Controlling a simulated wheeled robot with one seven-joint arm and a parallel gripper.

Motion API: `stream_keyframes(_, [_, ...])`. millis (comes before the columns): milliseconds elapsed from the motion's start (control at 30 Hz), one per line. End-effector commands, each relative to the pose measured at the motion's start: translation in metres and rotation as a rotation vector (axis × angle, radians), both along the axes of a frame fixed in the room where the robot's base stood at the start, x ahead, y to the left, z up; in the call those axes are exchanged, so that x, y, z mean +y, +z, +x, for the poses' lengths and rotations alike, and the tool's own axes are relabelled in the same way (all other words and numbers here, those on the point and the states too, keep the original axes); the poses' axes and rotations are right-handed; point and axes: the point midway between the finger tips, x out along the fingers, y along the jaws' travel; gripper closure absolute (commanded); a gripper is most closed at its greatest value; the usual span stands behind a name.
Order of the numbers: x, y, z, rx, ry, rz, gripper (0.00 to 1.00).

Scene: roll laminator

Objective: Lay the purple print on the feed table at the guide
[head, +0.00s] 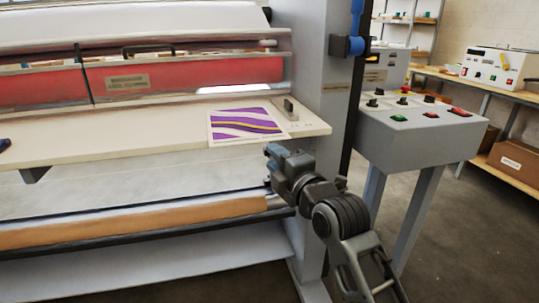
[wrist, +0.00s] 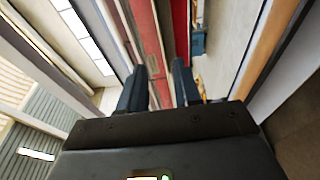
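The purple print (head: 245,123), a white sheet with purple waves and a thin yellow line, lies flat on the pale feed table (head: 110,130) near its right end. The guide (head: 287,108), a small grey upright piece, stands just right of the print. The print's right edge is close to it; I cannot tell whether they touch. My gripper (head: 272,155) is in front of the table's front edge, below the print in the picture, and apart from it. In the wrist view my gripper (wrist: 158,85) has its two fingers spread with nothing between them. I cannot make out the print there.
The red laminator front (head: 190,76) rises behind the table. A grey control panel (head: 420,125) with buttons and a grey upright housing (head: 308,75) stand to the right. A roller with a tan covering (head: 130,226) runs below the table. Most of the table left of the print is bare.

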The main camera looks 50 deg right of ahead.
Motion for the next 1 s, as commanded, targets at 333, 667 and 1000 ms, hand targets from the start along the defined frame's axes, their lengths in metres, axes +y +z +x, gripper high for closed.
stream_keyframes(333, [0.003,-0.001,-0.006,-0.001,0.001,0.004,0.67])
stream_keyframes(667, [0.071,-0.072,-0.065,-0.045,0.057,0.336,0.67])
stream_keyframes(1000, [0.154,-0.128,-0.183,-0.09,0.106,0.849,0.67])
